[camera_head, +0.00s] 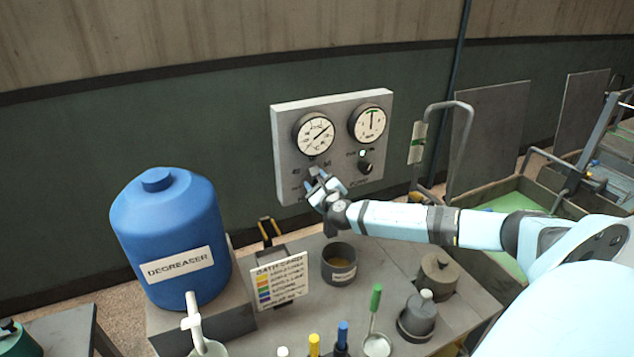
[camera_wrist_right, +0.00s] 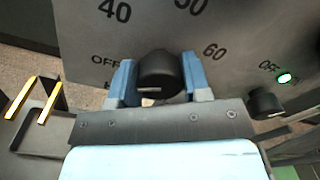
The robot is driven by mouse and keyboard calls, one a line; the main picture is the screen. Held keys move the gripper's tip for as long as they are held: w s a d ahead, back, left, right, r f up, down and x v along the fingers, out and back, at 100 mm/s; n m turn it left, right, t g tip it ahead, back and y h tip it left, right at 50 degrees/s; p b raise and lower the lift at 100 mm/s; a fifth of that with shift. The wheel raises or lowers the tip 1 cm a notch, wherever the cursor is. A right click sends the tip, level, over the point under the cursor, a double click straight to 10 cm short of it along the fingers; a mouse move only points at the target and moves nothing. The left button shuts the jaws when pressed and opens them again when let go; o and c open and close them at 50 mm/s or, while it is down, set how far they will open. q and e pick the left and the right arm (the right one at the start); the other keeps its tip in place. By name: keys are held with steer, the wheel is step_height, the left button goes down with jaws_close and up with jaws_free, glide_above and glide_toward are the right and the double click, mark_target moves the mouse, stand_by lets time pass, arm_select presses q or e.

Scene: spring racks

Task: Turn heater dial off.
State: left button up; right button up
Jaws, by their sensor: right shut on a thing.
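The heater dial (camera_wrist_right: 160,74) is a round black knob on the grey control panel (camera_head: 284,135). In the right wrist view its white pointer mark shows at its lower front edge. Numbers 40 and 60 and the word OFF are printed around it, with OFF to its left. My right gripper (camera_wrist_right: 160,84) is shut on the dial, one blue finger on each side. In the head view the right gripper (camera_head: 318,180) reaches the panel's lower left and mostly hides the dial. My left gripper is not in view.
A second black knob (camera_wrist_right: 265,102) with a lit green lamp (camera_wrist_right: 284,77) sits to the right. Two gauges (camera_head: 314,133) are above. A blue degreaser drum (camera_head: 168,225), a bath card (camera_head: 281,280) and a dark cup (camera_head: 339,264) stand on the bench below.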

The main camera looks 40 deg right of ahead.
steer(key=shift+n, duration=0.5)
steer(key=o, duration=0.9)
steer(key=b+v, duration=0.2)
steer(key=v, duration=1.2)
steer(key=shift+b, duration=0.35)
